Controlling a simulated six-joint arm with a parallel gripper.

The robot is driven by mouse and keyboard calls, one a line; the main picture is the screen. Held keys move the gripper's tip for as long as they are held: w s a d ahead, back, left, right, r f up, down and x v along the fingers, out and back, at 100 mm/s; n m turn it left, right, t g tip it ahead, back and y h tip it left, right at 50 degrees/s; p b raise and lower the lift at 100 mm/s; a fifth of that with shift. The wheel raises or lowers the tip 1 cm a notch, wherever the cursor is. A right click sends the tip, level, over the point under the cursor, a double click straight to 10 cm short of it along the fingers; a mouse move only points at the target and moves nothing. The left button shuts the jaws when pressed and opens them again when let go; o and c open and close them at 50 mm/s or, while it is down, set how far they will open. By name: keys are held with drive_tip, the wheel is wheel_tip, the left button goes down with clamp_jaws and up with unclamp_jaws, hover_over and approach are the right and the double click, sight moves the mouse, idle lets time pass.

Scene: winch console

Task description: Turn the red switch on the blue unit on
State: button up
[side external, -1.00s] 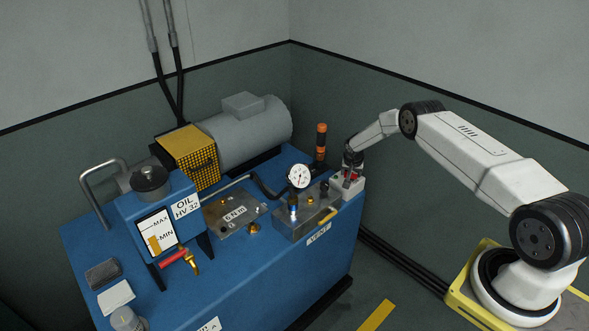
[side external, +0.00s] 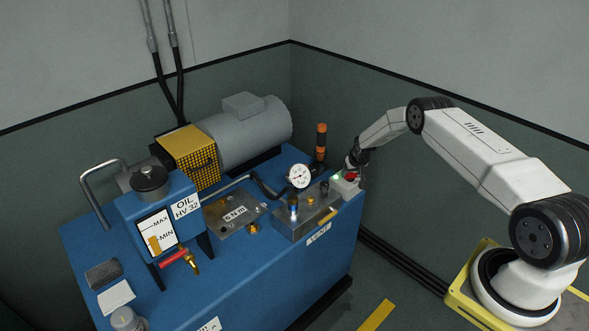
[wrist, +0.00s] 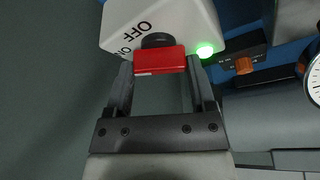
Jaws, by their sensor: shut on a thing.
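The red switch (wrist: 159,61) is a red bar handle on a dark round hub, on the face of a pale switch box (wrist: 175,16) at the right corner of the blue unit (side external: 330,255). In the wrist view the bar lies level, its left end close to the ON label (wrist: 125,51); the OFF label (wrist: 136,30) is above. A green lamp (wrist: 205,50) glows beside the bar and also shows in the side view (side external: 336,177). My gripper (wrist: 160,71) is shut on the red handle, one finger at each end. It also shows in the side view (side external: 354,167).
A round gauge (side external: 299,176) and a metal valve block (side external: 300,216) stand left of the switch box. An orange-and-black post (side external: 320,145) rises behind. A grey motor (side external: 240,135) and an oil tank (side external: 148,205) stand farther left.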

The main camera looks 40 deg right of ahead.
sight(353, 185)
idle(0.5)
drive_tip(key=o, duration=1.2)
drive_tip(key=shift+r, duration=0.1)
drive_tip(key=v, duration=0.7)
drive_tip(key=shift+r, duration=0.3)
drive_tip(key=shift+s, duration=0.1)
drive_tip(key=shift+a, duration=0.1)
